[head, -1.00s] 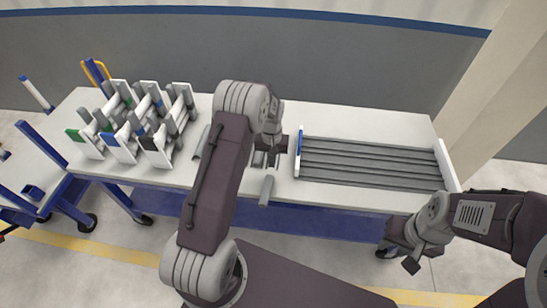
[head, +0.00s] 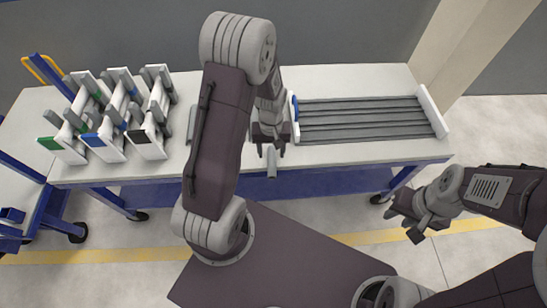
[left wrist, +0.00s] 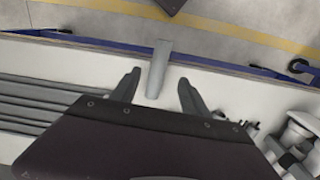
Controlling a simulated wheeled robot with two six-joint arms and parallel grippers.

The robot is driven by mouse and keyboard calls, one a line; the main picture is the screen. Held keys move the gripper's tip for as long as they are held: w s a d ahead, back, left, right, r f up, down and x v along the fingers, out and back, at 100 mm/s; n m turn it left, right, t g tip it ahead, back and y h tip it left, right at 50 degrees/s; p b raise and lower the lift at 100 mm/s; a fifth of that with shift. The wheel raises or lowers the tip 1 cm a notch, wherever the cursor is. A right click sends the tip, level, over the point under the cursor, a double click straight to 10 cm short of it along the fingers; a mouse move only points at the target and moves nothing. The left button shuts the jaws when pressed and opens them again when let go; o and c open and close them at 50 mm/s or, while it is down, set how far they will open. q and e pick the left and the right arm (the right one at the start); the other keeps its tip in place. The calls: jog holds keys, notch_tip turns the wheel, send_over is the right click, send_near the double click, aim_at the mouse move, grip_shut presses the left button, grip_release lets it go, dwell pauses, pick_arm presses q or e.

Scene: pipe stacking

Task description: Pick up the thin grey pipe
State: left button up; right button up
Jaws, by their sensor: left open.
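A thin grey pipe (head: 272,171) lies on the white table and sticks out over its front edge. Its far part is hidden by my left gripper in the head view. My left gripper (head: 271,150) is open above the pipe. In the left wrist view, the grey pipe (left wrist: 160,66) runs between the two spread fingers of my left gripper (left wrist: 159,78), with a gap on each side. My right gripper (head: 412,222) is off the table at the right, and I cannot make out its jaws.
A tray of several grey pipes (head: 362,122) with white ends lies at the table's right. White stands (head: 150,148) with green, blue and black marks hold pipes at the left. Another grey piece (head: 190,125) is partly behind my left arm. The table's front edge (head: 350,160) is near.

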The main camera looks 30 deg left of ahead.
aim_at(272, 164)
pick_arm(q)
jog(key=shift+s+r, duration=0.15)
jog(key=shift+r, duration=0.55)
jog(key=f, duration=0.3)
jog(key=shift+w+d+f+b, duration=0.2)
jog(key=shift+w+d+b, duration=0.1)
jog(key=shift+d, duration=0.05)
jog(key=shift+a+f, duration=0.2)
jog(key=shift+f, duration=0.2)
jog(key=f, duration=0.4)
jog(key=shift+s+d+f+b, duration=0.15)
jog(key=shift+s+f+b, duration=0.2)
jog(key=shift+s+f, duration=0.05)
jog(key=shift+f, duration=0.2)
jog(key=shift+r, duration=0.1)
grip_shut()
